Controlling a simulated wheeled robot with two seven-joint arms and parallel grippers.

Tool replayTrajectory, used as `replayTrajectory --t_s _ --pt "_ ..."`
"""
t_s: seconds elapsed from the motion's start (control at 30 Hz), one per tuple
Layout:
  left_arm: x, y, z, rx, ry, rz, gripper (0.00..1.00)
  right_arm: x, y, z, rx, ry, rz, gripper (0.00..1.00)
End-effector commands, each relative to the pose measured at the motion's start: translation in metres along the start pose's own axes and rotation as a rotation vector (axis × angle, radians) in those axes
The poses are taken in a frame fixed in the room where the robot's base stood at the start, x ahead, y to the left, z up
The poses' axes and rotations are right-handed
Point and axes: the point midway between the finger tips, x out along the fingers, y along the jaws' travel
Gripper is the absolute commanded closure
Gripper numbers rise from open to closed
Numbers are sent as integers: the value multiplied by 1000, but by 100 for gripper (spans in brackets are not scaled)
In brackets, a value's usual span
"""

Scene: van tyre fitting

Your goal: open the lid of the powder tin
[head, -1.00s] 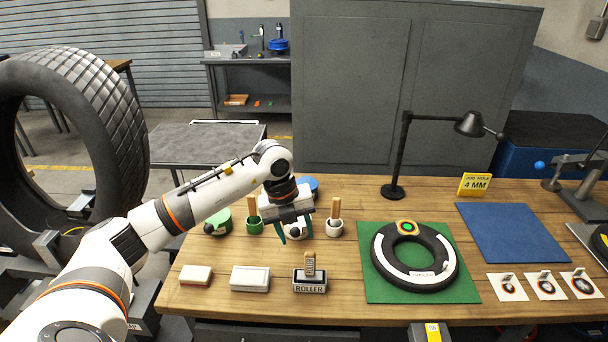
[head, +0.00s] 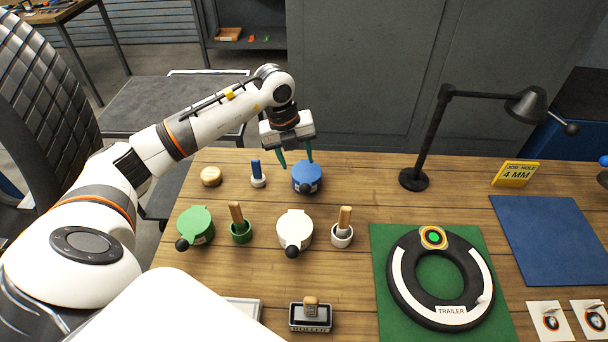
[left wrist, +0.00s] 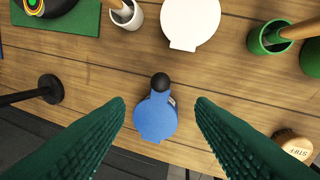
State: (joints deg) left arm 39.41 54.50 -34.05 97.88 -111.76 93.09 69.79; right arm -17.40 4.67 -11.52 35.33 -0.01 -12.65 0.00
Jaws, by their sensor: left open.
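Three lidded tins with black knobs stand on the wooden bench: a blue one (head: 308,175), a white one (head: 295,229) and a green one (head: 196,223). I cannot read which is the powder tin. All three lids look closed. My left gripper (head: 296,161) is open and empty, at the back side of the blue tin in the head view. In the left wrist view, the blue tin (left wrist: 155,120) lies between and beyond the green fingers (left wrist: 161,104), its black knob pointing up the picture. I cannot see the fingers touching it. My right gripper is not in view.
A green pot (head: 240,231) and a white pot (head: 342,236) with wooden-handled tools stand near the tins. A wooden puck (head: 211,176) and a blue-handled item (head: 257,173) are left of the blue tin. A black lamp (head: 414,179) stands right; a tyre ring (head: 398,280) lies on a green mat.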

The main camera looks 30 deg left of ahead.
Motion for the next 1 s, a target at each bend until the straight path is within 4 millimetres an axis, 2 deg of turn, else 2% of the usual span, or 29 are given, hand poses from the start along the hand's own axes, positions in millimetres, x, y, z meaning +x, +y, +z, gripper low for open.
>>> replayTrajectory --t_s 0.2,0.5,0.7,0.93,0.97,1.0 --pt "41 0 2 -2 -8 -3 50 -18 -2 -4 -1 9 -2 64" --pt "91 0 1 -2 -3 -2 50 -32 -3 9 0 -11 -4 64" --pt "103 0 0 -1 0 -1 50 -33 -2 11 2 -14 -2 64" --pt "104 -1 0 0 0 -1 50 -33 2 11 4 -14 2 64" --pt "104 0 0 0 0 -1 52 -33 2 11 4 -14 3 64" --pt "104 -1 0 0 0 -1 58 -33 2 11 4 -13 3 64"
